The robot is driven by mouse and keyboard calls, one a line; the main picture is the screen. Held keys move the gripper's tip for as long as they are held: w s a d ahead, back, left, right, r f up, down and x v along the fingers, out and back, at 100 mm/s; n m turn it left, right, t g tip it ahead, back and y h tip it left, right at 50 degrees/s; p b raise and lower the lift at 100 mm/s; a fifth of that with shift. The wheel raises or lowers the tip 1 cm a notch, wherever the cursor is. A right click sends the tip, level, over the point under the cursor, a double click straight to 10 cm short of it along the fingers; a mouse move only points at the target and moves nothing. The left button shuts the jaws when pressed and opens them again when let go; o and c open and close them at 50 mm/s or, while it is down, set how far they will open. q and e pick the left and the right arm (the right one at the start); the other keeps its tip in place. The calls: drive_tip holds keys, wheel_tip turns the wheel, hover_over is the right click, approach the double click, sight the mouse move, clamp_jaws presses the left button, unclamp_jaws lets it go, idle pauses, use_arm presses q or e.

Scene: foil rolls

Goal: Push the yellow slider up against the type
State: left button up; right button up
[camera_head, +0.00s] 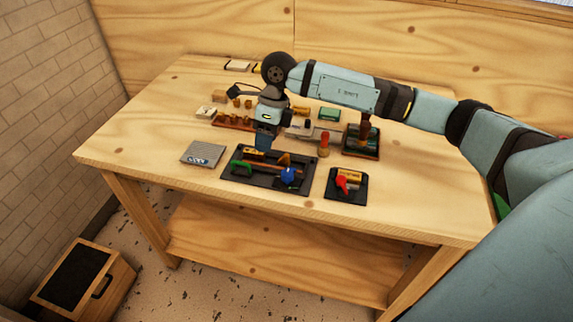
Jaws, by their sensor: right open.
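My right gripper (265,143) hangs fingers down over the back edge of the black tray (228,174). Its jaws are open and nothing shows between them. A small yellow piece (255,153) lies at the back of this tray, close to the fingertips; it may be the yellow slider, but it is too small to be sure. I cannot tell whether the fingers touch it. The type cannot be made out clearly at this size. A pale metal device (325,134) stands right of the gripper, partly hidden by my right arm. My left gripper is not in view.
The black tray also holds a green-handled tool (239,167) and a blue item (288,176). Around it stand a grey plate (197,148), a small tray with a red item (342,184), an orange-topped post (324,143) and a dark press (361,146). The front table strip is clear.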

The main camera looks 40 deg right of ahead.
sight(286, 155)
drive_tip(key=w+d+r+h, duration=0.2)
drive_tip(key=d+h, duration=0.1)
drive_tip(key=d, duration=0.4)
drive_tip(key=shift+t, duration=0.3)
wheel_tip(286, 155, down, 13)
drive_tip(key=shift+f, duration=0.15)
